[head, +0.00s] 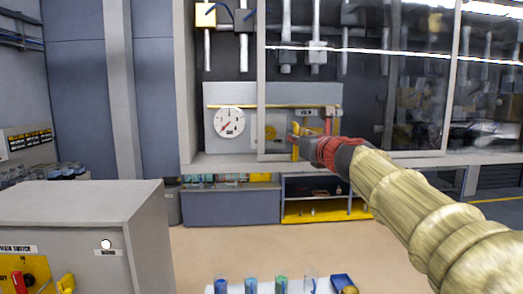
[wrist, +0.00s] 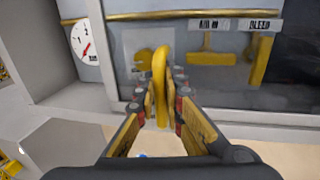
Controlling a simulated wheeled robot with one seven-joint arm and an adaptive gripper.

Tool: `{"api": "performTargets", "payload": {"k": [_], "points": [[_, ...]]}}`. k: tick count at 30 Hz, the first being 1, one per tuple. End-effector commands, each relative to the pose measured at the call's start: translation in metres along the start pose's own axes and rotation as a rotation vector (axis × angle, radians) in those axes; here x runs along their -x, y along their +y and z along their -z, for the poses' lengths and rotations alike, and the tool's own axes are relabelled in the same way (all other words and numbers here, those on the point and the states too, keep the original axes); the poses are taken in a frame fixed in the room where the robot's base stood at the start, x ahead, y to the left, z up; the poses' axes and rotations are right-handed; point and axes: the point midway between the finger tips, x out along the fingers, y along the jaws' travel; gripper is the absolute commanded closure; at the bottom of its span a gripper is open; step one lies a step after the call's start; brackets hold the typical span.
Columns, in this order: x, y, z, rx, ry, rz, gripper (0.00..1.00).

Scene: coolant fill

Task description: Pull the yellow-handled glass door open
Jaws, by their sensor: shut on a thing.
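The glass door (head: 261,75) has a pale frame and stands in front of a panel with a gauge and yellow parts. Its upright yellow handle (wrist: 160,70) is in the middle of the wrist view, at the door's left part. My gripper (wrist: 163,108) has one finger on each side of the handle and is shut on it. In the head view my gripper (head: 312,150) reaches the door from the right and largely hides the handle. The handle's lower end is between the fingers.
A round gauge (head: 229,121) shows left of the door's left frame edge. A grey cabinet (head: 75,205) with switches stands at front left. Several cups stand on a white surface at the bottom. The floor (head: 240,245) before the bench is clear.

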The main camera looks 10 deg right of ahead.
Motion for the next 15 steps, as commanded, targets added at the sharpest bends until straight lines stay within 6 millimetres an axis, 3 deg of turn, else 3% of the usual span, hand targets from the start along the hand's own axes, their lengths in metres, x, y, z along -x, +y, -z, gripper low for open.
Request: {"api": "performTargets", "payload": {"k": [1,15], "points": [[0.004,-0.024,0.004,0.001,0.002,0.01,1.0],[0.036,-0.186,0.001,-0.002,0.004,0.008,1.0]]}}
